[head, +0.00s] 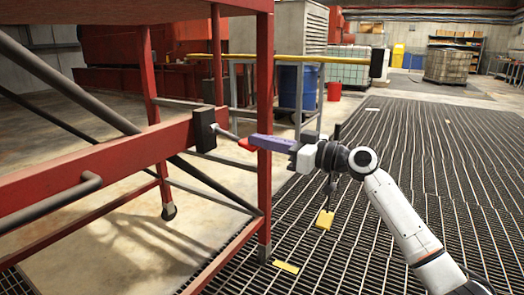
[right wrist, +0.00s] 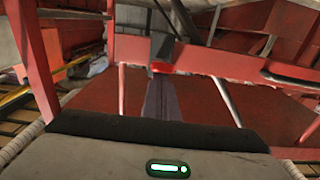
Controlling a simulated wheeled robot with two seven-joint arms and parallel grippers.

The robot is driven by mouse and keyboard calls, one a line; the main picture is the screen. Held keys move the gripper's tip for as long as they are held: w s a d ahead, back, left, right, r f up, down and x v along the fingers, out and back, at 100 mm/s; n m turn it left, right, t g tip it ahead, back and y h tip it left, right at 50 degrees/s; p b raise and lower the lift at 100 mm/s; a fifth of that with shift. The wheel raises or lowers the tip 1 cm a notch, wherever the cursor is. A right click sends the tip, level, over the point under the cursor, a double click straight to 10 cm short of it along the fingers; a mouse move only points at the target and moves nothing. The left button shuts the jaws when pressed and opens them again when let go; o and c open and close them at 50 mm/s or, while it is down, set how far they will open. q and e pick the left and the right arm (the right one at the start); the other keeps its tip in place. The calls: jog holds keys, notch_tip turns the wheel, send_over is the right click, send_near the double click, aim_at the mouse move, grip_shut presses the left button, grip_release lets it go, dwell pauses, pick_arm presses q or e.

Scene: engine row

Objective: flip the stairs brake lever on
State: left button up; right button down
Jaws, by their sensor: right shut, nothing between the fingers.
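The stairs are a red metal frame (head: 100,170) on the left in the head view. The brake lever (head: 229,134) is a thin grey rod with a red end, sticking out rightward from a black box (head: 204,129) on the red beam. My right gripper (head: 258,141) has purple fingers, shut and empty, pointing left with their tips at the lever's red end. I cannot tell whether they touch it. In the right wrist view the shut fingers (right wrist: 160,100) reach up toward the red end (right wrist: 161,67) and the dark box (right wrist: 161,46). My left gripper is out of view.
A red upright post (head: 265,190) of the stairs stands close by the right gripper. Grey diagonal braces cross the frame below. A blue barrel (head: 297,86) and a yellow rail (head: 290,58) are behind. The grated floor (head: 440,150) at right is mostly free.

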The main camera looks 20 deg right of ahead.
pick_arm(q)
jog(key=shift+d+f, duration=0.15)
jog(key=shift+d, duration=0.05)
pick_arm(e)
jog(key=shift+f, duration=0.35)
